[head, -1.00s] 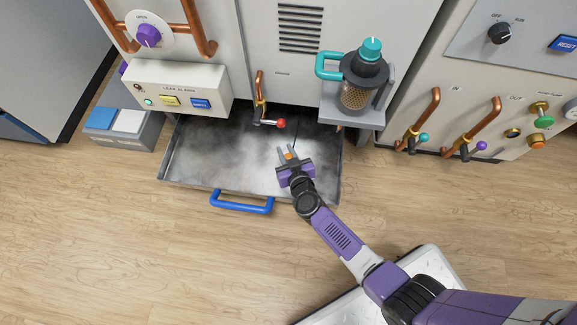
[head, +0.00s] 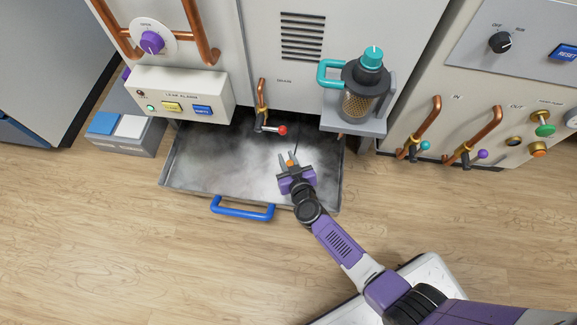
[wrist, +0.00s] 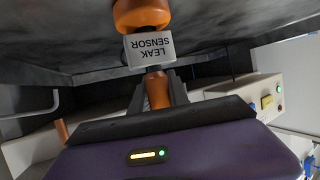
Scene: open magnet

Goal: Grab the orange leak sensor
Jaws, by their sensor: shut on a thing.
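The orange leak sensor (wrist: 143,15) has a white label reading LEAK SENSOR, which appears upside down in the wrist view. In the head view only a small orange part of the sensor (head: 291,163) shows between the fingers. My gripper (head: 289,160) is over the grey metal drip tray (head: 190,165), shut on the sensor. In the wrist view my gripper (wrist: 158,88) has its fingers around the sensor's lower orange part, just below the label. A thin dark cable runs up from the sensor. I cannot tell whether the sensor touches the tray.
The tray has a blue handle (head: 243,209) at its front. A drain valve with a red knob (head: 282,130) hangs above the tray. A teal-topped canister (head: 365,85) stands on a shelf to the right. The leak alarm box (head: 180,97) is at upper left. Wooden floor in front is clear.

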